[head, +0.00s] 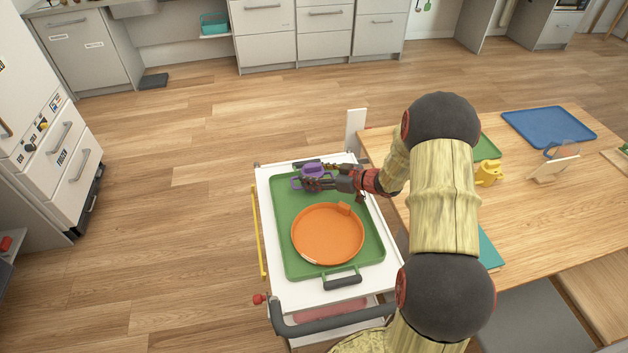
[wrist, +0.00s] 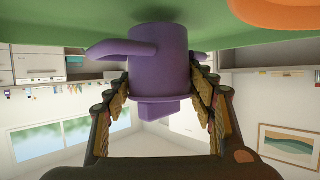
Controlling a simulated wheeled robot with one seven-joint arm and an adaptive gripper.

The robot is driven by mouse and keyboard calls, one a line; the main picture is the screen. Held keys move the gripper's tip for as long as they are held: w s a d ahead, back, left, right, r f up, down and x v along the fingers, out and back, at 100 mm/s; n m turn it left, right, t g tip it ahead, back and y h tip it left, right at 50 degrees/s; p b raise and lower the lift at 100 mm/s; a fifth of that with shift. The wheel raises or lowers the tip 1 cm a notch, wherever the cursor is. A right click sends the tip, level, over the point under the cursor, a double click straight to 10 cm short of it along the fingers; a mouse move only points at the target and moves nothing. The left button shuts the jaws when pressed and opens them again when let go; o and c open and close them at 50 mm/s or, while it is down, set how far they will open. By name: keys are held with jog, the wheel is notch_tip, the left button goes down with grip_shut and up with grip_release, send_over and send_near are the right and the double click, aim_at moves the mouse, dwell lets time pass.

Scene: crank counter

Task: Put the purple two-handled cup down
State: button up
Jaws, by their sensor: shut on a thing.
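The purple two-handled cup (head: 314,170) is over the far end of the green tray (head: 283,245) in the head view. My gripper (head: 322,180) reaches in from the right and is shut on the cup. In the wrist view, which is upside down, the cup (wrist: 157,62) sits between both fingers (wrist: 160,88).
A large orange plate (head: 327,234) lies on the tray, just nearer than the cup. The tray is on a white trolley (head: 268,200) with a dark handle (head: 335,320). A wooden table (head: 530,220) stands at the right, with a yellow pot (head: 489,173) and blue tray (head: 548,127).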

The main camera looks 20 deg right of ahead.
jog(key=shift+w+f, duration=0.1)
jog(key=shift+f, duration=0.7)
jog(key=shift+r, duration=0.15)
jog(key=o, duration=1.6)
jog(key=shift+c, duration=0.2)
